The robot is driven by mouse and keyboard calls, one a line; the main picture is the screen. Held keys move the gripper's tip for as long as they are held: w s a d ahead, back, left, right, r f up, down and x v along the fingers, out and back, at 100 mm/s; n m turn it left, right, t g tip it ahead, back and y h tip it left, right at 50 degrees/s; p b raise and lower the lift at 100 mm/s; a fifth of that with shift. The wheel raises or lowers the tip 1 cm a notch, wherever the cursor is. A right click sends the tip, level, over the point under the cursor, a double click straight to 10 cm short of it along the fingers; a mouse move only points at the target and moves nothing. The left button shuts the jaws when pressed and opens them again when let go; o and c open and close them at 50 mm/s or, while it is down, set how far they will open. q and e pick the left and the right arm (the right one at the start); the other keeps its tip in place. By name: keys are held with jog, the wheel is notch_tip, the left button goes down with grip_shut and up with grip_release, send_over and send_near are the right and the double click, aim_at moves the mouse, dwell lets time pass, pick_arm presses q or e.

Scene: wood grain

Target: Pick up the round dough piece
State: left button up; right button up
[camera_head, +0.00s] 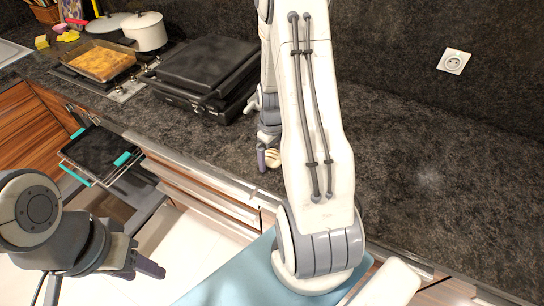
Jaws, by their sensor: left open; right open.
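The round dough piece (274,159) is small, pale and striped with brown. It sits on the dark countertop near its front edge, partly hidden by my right arm. My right gripper (265,160) points down at the dough piece, with one purple-grey finger just left of it. The other finger is hidden, so I cannot tell whether the dough is between the fingers. The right gripper is open. My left gripper (148,268) is open and empty at the lower left, over the floor in front of the cabinets, far from the dough.
A black closed grill (210,65) stands on the counter behind the dough. A baking dish with yellow food (100,63) and a white pot (146,32) are at the back left. A dark tray with teal handles (97,150) juts out at the left. The right countertop (430,165) is clear.

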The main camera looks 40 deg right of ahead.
jog(key=c, duration=1.4)
jog(key=shift+o, duration=0.2)
